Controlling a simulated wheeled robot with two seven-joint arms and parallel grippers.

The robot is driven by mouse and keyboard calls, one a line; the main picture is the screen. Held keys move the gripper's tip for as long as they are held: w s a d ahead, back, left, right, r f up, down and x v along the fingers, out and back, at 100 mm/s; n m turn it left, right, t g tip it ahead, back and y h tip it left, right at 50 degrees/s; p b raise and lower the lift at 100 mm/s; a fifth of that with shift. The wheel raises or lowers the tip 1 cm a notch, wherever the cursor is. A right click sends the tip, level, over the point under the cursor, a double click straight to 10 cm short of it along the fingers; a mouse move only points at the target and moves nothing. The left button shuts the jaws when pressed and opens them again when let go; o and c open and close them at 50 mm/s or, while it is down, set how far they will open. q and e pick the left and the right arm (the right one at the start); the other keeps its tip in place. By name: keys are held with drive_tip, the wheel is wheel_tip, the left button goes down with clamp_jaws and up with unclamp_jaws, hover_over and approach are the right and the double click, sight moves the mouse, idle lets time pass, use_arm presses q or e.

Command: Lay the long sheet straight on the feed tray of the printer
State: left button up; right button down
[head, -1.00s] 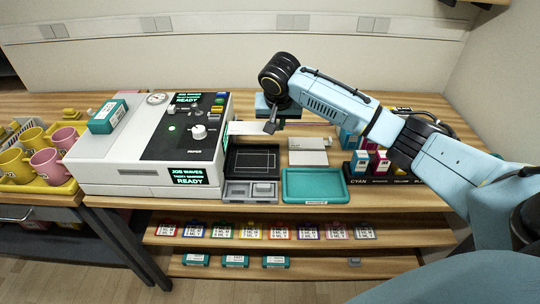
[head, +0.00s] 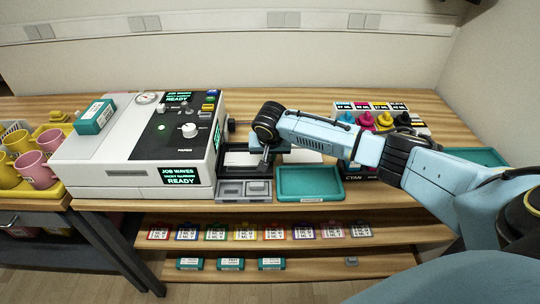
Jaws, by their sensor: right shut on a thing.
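The printer (head: 140,150) is a white box with a black control panel, at the left of the bench. A pale long sheet (head: 240,159) lies across the dark feed tray (head: 236,172) at the printer's right side. Pale material also shows to the right of my right gripper, apparently the same sheet. My right gripper (head: 265,161) points down over the sheet and is shut on it. The arm and wrist hide the sheet's middle and part of the tray. I cannot tell whether the sheet touches the tray. My left gripper is not in view.
A teal tray (head: 311,185) sits to the right of the feed tray, with a grey compartment box (head: 244,190) at the front edge. A teal box (head: 94,116) stands on the printer. Colored ink bottles (head: 384,121) stand behind my arm. Mugs (head: 36,165) are at the far left.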

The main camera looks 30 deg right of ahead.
drive_tip(key=c, duration=2)
unclamp_jaws()
drive_tip(key=shift+f, duration=0.1)
drive_tip(key=o, duration=0.5)
drive_tip(key=shift+c, duration=0.2)
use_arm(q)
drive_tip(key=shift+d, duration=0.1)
